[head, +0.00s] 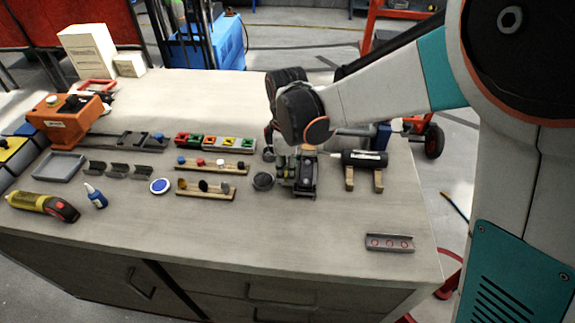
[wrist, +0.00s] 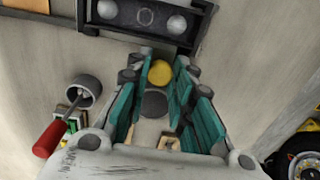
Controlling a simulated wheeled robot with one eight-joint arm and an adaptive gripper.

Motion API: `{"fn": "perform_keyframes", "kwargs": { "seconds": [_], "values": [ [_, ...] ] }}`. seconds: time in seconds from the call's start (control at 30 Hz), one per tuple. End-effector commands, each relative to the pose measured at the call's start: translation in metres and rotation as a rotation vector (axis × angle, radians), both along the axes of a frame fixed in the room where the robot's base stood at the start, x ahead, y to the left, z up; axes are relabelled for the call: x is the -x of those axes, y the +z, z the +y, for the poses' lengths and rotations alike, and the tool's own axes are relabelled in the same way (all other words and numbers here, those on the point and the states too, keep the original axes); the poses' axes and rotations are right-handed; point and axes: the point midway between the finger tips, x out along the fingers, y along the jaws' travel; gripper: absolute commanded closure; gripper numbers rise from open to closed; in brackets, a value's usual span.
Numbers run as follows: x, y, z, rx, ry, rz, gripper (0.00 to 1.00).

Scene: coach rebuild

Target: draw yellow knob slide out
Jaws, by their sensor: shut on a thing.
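The yellow knob (wrist: 160,73) is round and shows in the wrist view between the tips of my gripper (wrist: 165,80). The teal-padded fingers stand on both sides of it, shut on it. A grey cylindrical part (wrist: 154,103) shows just below the knob, between the fingers. How the knob joins its slide is hidden by the fingers. In the head view my arm reaches down over the right part of the bench, above a dark grey device (head: 298,178). The knob cannot be made out clearly there.
The bench (head: 300,235) has clear room in front. A wooden stand with a dark-handled tool (head: 360,158) is right of the device, and a grey tray with red rings (head: 389,243) lies front right. Racks of small parts (head: 213,165) are to the left.

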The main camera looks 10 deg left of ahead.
Motion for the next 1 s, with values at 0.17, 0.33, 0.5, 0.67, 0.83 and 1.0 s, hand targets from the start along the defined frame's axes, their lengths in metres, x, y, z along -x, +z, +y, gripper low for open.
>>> {"fn": "perform_keyframes", "kwargs": {
  "seconds": [0.17, 0.33, 0.5, 0.67, 0.83, 1.0],
  "values": [
    [0.004, -0.001, 0.000, 0.000, 0.001, 0.008, 1.00],
    [0.004, -0.001, 0.000, 0.001, 0.001, 0.009, 0.57],
    [0.003, -0.001, 0.000, 0.000, 0.001, 0.007, 0.57],
    [0.002, 0.000, 0.000, 0.000, 0.001, 0.005, 0.57],
    [0.002, 0.017, 0.000, 0.000, 0.001, 0.005, 0.57],
    [0.002, 0.050, 0.000, 0.000, 0.001, 0.006, 0.57]
  ]
}}
